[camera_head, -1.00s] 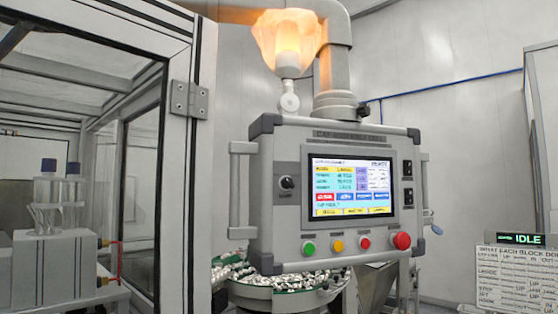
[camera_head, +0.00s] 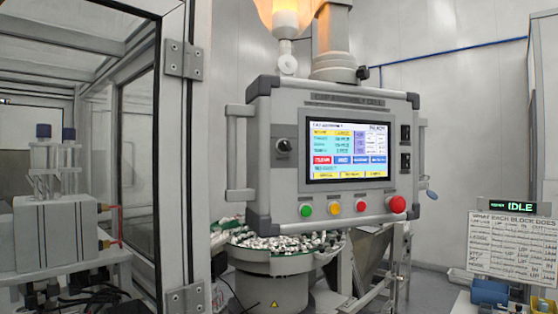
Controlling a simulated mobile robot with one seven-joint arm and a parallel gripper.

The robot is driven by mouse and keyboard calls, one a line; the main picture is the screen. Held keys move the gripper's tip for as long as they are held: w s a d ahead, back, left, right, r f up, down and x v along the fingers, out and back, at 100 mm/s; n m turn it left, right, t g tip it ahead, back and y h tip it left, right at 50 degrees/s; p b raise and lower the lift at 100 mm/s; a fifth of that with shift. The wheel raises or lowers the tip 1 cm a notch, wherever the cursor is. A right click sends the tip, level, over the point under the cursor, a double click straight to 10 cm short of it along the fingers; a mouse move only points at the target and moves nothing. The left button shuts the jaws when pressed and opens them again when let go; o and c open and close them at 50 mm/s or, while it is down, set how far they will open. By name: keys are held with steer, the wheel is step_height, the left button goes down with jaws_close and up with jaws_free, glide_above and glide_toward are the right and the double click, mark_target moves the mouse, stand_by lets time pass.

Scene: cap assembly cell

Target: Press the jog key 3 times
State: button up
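The grey control panel (camera_head: 331,195) hangs in the middle of the view. Its lit screen (camera_head: 345,137) shows rows of values and coloured touch keys, including a red one, several blue ones and a yellow row at the bottom. Below the screen are a green button (camera_head: 306,209), a yellow button (camera_head: 333,208), a small red button (camera_head: 360,206) and a large red mushroom button (camera_head: 397,204). A black knob (camera_head: 283,146) is left of the screen. The labels are too small to read, so I cannot tell which is the jog key. My gripper is not in view.
A framed glass enclosure (camera_head: 182,130) stands at the left. A bowl feeder (camera_head: 272,262) with many small parts sits below the panel. A sign reading IDLE (camera_head: 507,207) stands at the right, above a chart (camera_head: 508,246) and blue bins (camera_head: 488,291). The space before the panel looks clear.

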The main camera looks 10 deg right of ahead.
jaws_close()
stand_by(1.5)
